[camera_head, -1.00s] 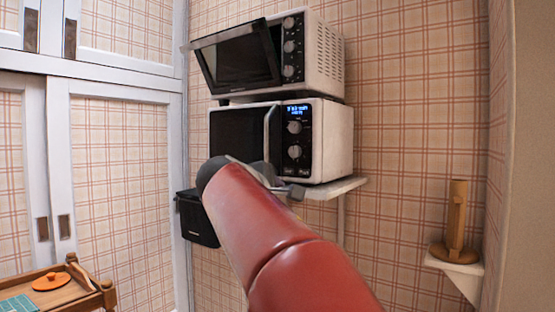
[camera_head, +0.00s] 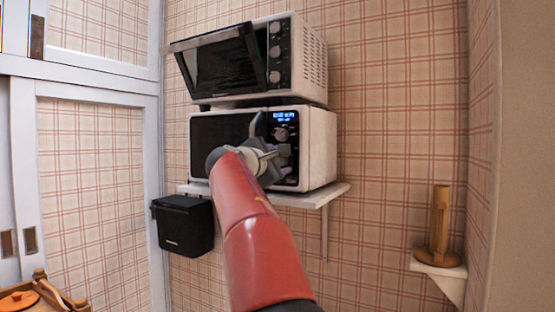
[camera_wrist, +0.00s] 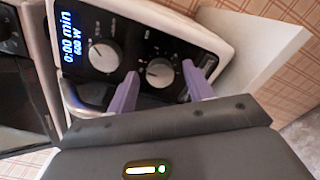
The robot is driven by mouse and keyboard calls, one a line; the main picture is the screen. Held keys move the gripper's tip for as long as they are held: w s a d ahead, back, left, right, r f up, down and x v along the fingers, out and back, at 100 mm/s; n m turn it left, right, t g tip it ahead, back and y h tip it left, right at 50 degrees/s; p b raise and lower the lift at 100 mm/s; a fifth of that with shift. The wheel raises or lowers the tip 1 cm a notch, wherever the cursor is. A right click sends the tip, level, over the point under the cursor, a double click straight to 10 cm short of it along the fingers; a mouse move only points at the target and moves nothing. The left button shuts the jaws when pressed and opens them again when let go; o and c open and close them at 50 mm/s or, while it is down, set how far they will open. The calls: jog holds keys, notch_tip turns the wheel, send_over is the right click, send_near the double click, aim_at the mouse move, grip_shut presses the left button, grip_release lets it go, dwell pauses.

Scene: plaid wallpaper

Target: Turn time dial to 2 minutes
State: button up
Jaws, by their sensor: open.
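The microwave (camera_head: 319,150) stands on a wall shelf, its control panel at the right of its front. Its lit display (camera_wrist: 69,40) reads 0:00 min and 600 W in the wrist view. Two round dials sit below the display: the upper dial (camera_wrist: 103,57) and the lower dial (camera_wrist: 160,72). Their labels are too small to read, so I cannot tell which sets time. My gripper (camera_wrist: 160,70) is open, its purple fingers on either side of the lower dial; contact is not clear. In the head view my gripper (camera_head: 282,160) partly hides the panel.
A toaster oven (camera_head: 312,62) with a tilted door sits above the microwave. The white shelf (camera_head: 335,192) juts out beneath it. A black box (camera_head: 184,228) hangs at lower left. A wooden holder (camera_head: 440,225) stands on a small shelf at right.

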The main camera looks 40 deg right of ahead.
jog(key=c, duration=1)
jog(key=shift+o, duration=0.2)
jog(key=shift+m, duration=0.3)
